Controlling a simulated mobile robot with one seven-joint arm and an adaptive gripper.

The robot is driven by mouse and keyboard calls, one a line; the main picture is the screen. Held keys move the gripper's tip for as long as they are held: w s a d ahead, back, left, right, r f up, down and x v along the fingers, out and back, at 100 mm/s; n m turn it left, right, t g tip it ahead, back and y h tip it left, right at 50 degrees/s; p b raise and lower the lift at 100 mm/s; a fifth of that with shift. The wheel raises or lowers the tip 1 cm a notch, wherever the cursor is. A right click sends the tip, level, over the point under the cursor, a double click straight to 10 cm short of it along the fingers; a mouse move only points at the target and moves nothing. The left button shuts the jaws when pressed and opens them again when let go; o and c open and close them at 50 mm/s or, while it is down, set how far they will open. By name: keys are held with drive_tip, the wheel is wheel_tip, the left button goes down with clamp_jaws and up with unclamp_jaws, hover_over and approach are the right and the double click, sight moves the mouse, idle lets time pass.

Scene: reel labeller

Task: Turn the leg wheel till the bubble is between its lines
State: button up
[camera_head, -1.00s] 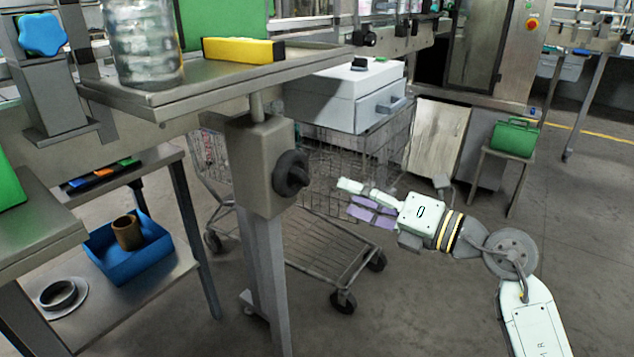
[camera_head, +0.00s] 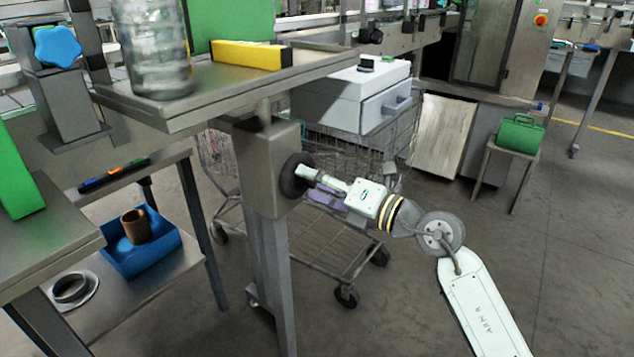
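The leg wheel (camera_head: 290,182) is a black round knob on the right side of the grey housing (camera_head: 262,160) at the top of the table leg. My gripper (camera_head: 307,185) is at the wheel from the right, with its white finger overlapping the wheel's right edge. Its pale finger and the purplish finger parts look apart. Whether they touch the wheel I cannot tell. A yellow block that looks like the spirit level (camera_head: 240,56) lies on the steel table top (camera_head: 205,108) above. Its bubble and lines cannot be made out from here.
A wire cart (camera_head: 330,262) stands behind my gripper, with a white drawer box (camera_head: 335,97) above it. A clear jar (camera_head: 150,50) stands on the table top. A blue bin (camera_head: 150,257) sits on the lower shelf at left.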

drive_tip(key=c, duration=1)
drive_tip(key=shift+c, duration=0.2)
drive_tip(key=shift+f+b, duration=0.15)
drive_tip(key=shift+b, duration=0.25)
drive_tip(key=n+b, duration=0.1)
drive_tip(key=b, duration=0.2)
drive_tip(key=shift+f+n, duration=0.25)
drive_tip(key=shift+n, duration=0.15)
drive_tip(key=n+b, duration=0.2)
drive_tip(key=b, duration=0.3)
drive_tip(key=shift+f, duration=0.1)
drive_tip(key=n+b, duration=0.5)
drive_tip(key=b, duration=0.1)
drive_tip(key=shift+b, duration=0.35)
drive_tip(key=shift+r+n+b, duration=0.25)
drive_tip(key=shift+n+b, duration=0.55)
drive_tip(key=shift+b, duration=0.05)
drive_tip(key=shift+r+n+b, duration=0.2)
drive_tip(key=shift+n+b, duration=0.6)
